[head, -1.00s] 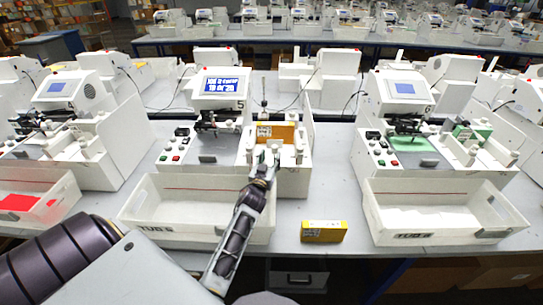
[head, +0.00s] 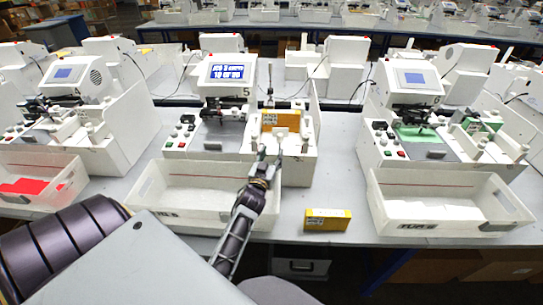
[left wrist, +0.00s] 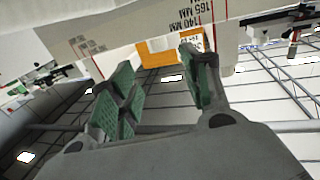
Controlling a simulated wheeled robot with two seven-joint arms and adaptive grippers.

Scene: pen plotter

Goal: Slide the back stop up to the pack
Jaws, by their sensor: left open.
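An orange-yellow pack (head: 281,121) stands in the white feed bay of the middle machine, which is marked 5. It also shows in the left wrist view (left wrist: 160,53), partly behind a finger. My left gripper (head: 270,158) is open and empty at the front of this bay, apart from the pack. Its two green-padded fingers (left wrist: 155,88) are spread in the left wrist view. Small white posts and blocks stand around the pack; I cannot tell which of them is the back stop. My right gripper is not in view.
A white tub (head: 190,205) stands before the middle machine, below my left arm. A yellow box (head: 327,219) lies on the grey table to its right. Another machine and tub (head: 450,212) stand further right. A wall with millimetre marks (left wrist: 170,18) crosses the left wrist view.

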